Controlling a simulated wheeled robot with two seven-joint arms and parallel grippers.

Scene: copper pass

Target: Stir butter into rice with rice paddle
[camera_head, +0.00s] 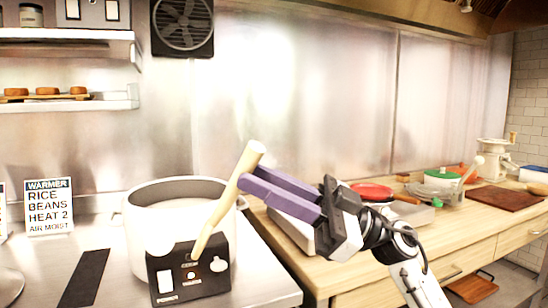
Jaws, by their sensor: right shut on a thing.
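A pale wooden paddle (222,215) is tilted, its thick end up and to the right. My right gripper (247,184), with purple fingers, is shut on its upper part. The paddle's lower end shows in front of the white round warmer pot (136,240), over its front wall and the top of its black control box (188,278). It appears outside the pot; the exact gap is unclear. The pot is open, with pale content (182,206) that I cannot clearly make out as rice. I cannot make out any butter. My left gripper is not in view.
A warmer sign (49,206) stands behind a black strip (84,278) on the steel counter. The wooden counter at right holds a red lid or plate (372,191), a green-lidded pot (441,178), a brown board (503,198) and a grinder (492,157).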

